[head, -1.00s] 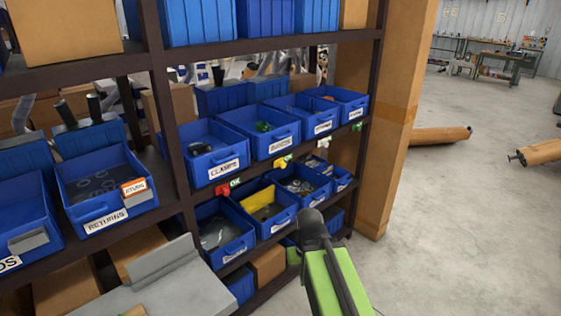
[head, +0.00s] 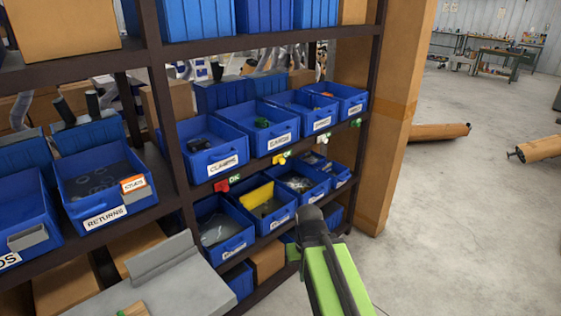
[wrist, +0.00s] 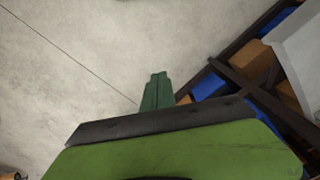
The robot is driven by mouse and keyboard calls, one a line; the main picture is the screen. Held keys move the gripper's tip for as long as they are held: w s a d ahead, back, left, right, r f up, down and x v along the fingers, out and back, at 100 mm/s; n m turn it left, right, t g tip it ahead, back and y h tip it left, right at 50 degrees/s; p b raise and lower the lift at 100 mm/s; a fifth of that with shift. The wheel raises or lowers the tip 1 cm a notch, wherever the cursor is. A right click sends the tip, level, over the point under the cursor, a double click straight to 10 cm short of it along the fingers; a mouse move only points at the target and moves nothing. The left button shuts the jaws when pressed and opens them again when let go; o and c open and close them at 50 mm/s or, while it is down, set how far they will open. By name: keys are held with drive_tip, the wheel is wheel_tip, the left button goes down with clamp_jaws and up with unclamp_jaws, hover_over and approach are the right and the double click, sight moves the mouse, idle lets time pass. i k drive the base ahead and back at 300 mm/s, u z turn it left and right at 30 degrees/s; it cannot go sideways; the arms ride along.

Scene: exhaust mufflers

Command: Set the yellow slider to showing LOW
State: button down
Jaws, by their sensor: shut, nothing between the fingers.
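The yellow slider (head: 280,159) sits on the dark front edge of the middle shelf, below the bin labelled for small green parts. A small pale mark shows at its right side, too small to read. My gripper (wrist: 157,92) shows in the wrist view as two dark green fingers, shut together and empty, over bare concrete floor. In the head view my arm reaches up from the lower right, in front of and below the shelf edge. The gripper is well apart from the yellow slider, which does not show in the wrist view.
A red slider (head: 221,186) showing OK, a white slider (head: 323,140) and a green slider (head: 356,123) share that edge. Blue bins fill the shelves above and below. A brown post (head: 396,120) stands at the rack's right end.

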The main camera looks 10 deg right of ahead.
sight(279, 158)
drive_tip(key=u, duration=0.3)
drive_tip(key=i, duration=0.6)
drive_tip(key=u, duration=0.9)
drive_tip(key=k, duration=0.85)
drive_tip(key=z, duration=0.05)
drive_tip(key=i, duration=0.85)
drive_tip(key=u, duration=0.1)
